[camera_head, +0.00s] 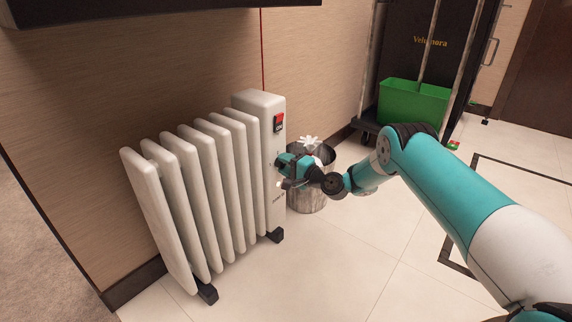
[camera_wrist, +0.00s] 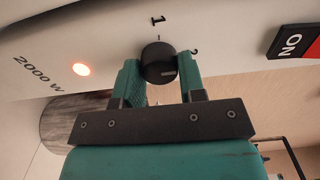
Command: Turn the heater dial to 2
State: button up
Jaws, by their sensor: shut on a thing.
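The heater (camera_head: 247,165) is a white finned radiator standing on the floor against the wall, with its control panel on the right end. The black dial (camera_wrist: 158,56) sits on the white panel (camera_wrist: 105,35) in the wrist view, with a "1" (camera_wrist: 158,20) above it and a partly hidden figure (camera_wrist: 195,51) at its right. A faint mark shows on the dial, but I cannot tell which figure it points to. My gripper (camera_wrist: 159,68) is shut on the dial, one teal finger on each side. In the head view my gripper (camera_head: 285,170) reaches the panel and hides the dial.
An orange lamp (camera_wrist: 81,69) glows beside "2000 W" (camera_wrist: 37,75). A red and black switch (camera_head: 279,122) sits higher on the panel. A metal bin (camera_head: 306,199) stands close behind my gripper. A cart with a green bin (camera_head: 412,104) is farther back. The front floor is clear.

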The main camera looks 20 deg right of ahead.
jog(key=shift+d, duration=0.15)
jog(key=o, duration=0.9)
jog(key=shift+c, duration=0.2)
jog(key=shift+o, duration=0.2)
jog(key=p+v, duration=1.7)
jog(key=p, duration=0.2)
jog(key=shift+s+p, duration=0.15)
jog(key=shift+p, duration=0.25)
